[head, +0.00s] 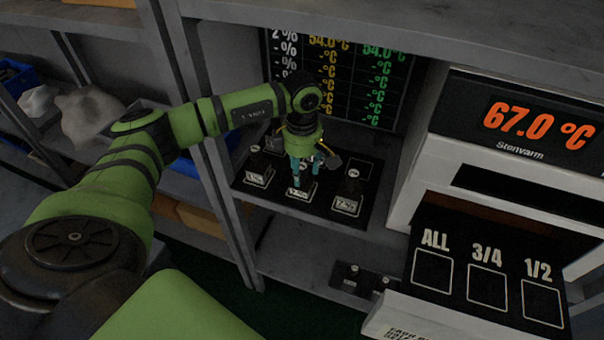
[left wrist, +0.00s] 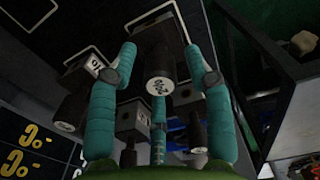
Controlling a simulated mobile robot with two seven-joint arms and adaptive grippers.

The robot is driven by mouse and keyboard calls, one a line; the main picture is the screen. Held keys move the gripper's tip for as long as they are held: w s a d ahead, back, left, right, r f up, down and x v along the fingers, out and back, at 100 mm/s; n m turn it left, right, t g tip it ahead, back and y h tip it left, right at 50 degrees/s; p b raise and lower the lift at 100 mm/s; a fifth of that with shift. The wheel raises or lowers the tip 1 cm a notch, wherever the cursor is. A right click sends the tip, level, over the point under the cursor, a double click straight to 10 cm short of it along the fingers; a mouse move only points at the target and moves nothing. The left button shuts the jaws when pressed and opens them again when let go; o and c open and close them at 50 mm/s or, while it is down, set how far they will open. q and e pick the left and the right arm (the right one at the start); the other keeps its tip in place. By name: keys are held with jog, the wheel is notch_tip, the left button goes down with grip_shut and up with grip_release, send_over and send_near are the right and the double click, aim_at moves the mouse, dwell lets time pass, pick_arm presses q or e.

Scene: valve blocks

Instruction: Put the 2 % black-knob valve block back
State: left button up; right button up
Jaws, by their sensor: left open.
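Several small valve blocks with black knobs stand on a black mat (head: 237,183) on the shelf. One block (head: 258,174) is at the left, one (head: 299,190) in the middle and one (head: 347,203) at the right. My right gripper is not in view.
A display board (head: 340,75) with percent and temperature columns stands behind the mat. The white machine (head: 450,150) reading 67.0 °C is close at the right. A shelf post (head: 222,190) is at the left.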

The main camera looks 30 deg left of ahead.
pick_arm(q)
notch_tip(320, 180, up, 10)
jog(key=b, duration=0.2)
jog(key=shift+b, duration=0.3)
